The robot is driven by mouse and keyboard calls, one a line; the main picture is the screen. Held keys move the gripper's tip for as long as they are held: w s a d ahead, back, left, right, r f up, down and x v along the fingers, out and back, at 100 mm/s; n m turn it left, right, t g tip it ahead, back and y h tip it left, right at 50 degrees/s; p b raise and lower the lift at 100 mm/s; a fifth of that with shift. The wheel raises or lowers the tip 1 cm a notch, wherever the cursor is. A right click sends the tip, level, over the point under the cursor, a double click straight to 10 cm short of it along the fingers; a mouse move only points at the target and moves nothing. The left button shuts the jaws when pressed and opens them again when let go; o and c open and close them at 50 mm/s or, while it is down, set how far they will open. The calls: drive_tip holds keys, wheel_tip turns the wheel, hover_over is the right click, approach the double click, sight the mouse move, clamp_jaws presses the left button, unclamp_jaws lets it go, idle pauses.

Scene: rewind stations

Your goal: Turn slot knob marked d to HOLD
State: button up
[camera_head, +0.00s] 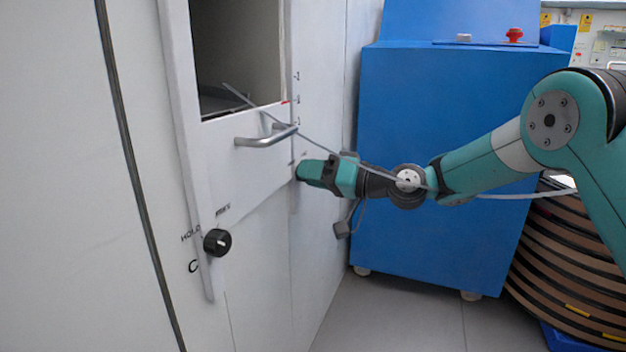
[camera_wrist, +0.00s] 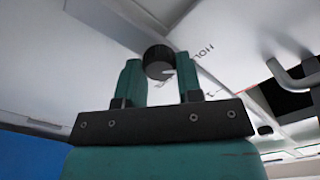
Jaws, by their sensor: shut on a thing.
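My gripper (camera_head: 302,170) reaches the white panel just right of the slot door in the head view. In the wrist view, the two green fingers of my gripper (camera_wrist: 158,66) are shut on a black round knob (camera_wrist: 157,58), one on each side. A pale pointer mark shows on the knob's lower right edge. The HOLD lettering (camera_wrist: 203,50) is printed on the panel to the right of this knob. Its slot letter is not readable, so I cannot confirm the d. In the head view the gripper hides this knob.
Another black knob (camera_head: 217,242), marked C with HOLD at its upper left, sits lower left. A metal handle (camera_head: 267,137) sticks out below an open slot (camera_head: 238,60). A blue cabinet (camera_head: 445,160) stands behind my arm; a brown stack (camera_head: 575,270) stands right. Grey floor is clear.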

drive_tip(key=shift+d, duration=0.1)
idle(0.3)
drive_tip(key=o, duration=0.9)
drive_tip(key=shift+o, duration=0.2)
drive_tip(key=b+v, duration=1.4)
drive_tip(key=v, duration=0.3)
drive_tip(key=shift+d+b, duration=0.2)
drive_tip(key=shift+b, duration=0.1)
drive_tip(key=shift+s+r, duration=0.1)
